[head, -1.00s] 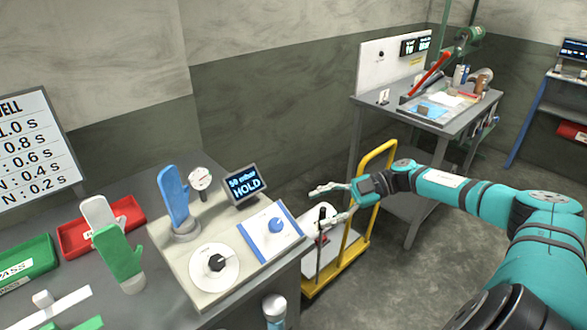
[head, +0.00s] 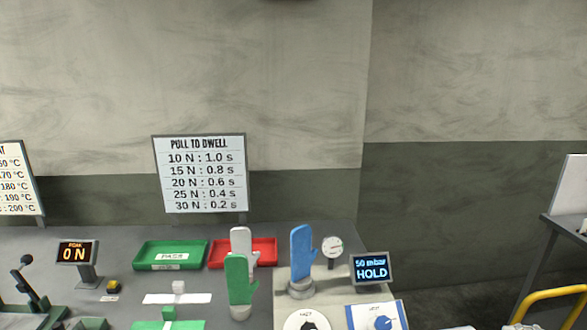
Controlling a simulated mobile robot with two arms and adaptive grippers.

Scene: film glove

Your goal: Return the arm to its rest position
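Neither of my grippers shows in the head view now, and no part of my arms is clearly visible. Where the arms are and whether the grippers are open is hidden. The grey workbench (head: 110,232) carries a blue glove form (head: 301,256) standing upright on a round base. A green glove (head: 238,282) stands upright in front of a white glove (head: 240,243).
A HOLD display (head: 371,268), a gauge (head: 332,247) and a blue knob (head: 382,322) are at the right. A yellow rail (head: 550,297) and a second table (head: 565,226) stand further right.

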